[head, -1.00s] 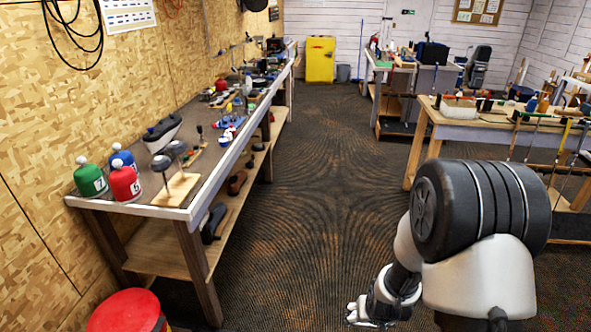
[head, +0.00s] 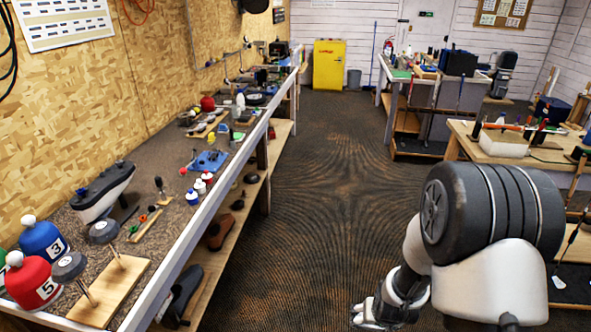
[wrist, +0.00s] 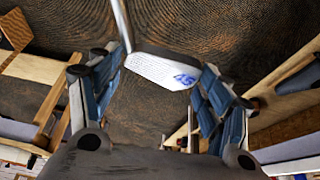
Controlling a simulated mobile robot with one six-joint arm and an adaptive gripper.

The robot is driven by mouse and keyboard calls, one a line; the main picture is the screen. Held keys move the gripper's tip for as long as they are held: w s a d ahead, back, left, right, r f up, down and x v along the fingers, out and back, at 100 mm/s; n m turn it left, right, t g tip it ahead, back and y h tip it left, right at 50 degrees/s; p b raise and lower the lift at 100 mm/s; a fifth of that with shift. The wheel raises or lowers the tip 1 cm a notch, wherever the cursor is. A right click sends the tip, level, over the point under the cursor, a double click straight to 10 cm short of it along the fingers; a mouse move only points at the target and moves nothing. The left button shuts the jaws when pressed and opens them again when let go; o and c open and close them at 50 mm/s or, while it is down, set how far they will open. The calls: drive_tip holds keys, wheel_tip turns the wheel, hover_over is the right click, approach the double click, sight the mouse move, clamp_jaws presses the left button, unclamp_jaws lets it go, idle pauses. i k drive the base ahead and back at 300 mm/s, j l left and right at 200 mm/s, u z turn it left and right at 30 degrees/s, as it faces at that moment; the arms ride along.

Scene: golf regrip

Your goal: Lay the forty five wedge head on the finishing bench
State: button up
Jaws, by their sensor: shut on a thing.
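The wedge head (wrist: 165,71), a pale metal face with grooves and a blue "45", sits between the blue-padded fingers of my gripper (wrist: 157,64) in the wrist view. A thin pale rod (wrist: 121,22) runs from its left end to the top edge. In the head view my gripper (head: 370,316) hangs low over the carpet, at the bottom edge, and the wedge head cannot be made out there. A long bench (head: 172,268) runs along the left wall, and another bench (head: 520,146) stands at right. No label shows which is the finishing bench.
The left bench holds numbered head covers (head: 30,280), a wooden block with two dark clubs (head: 112,292), a golf bag-like grey item (head: 103,192) and small tools. Clubs lean at the right bench. The carpet aisle (head: 320,180) is clear toward the yellow cabinet (head: 328,65).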

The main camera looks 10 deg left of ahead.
sight(175, 182)
drive_tip(key=i+u, duration=0.15)
drive_tip(key=i, duration=0.65)
drive_tip(key=i+l+u, duration=0.1)
drive_tip(key=i+l, duration=0.15)
drive_tip(key=i, duration=0.5)
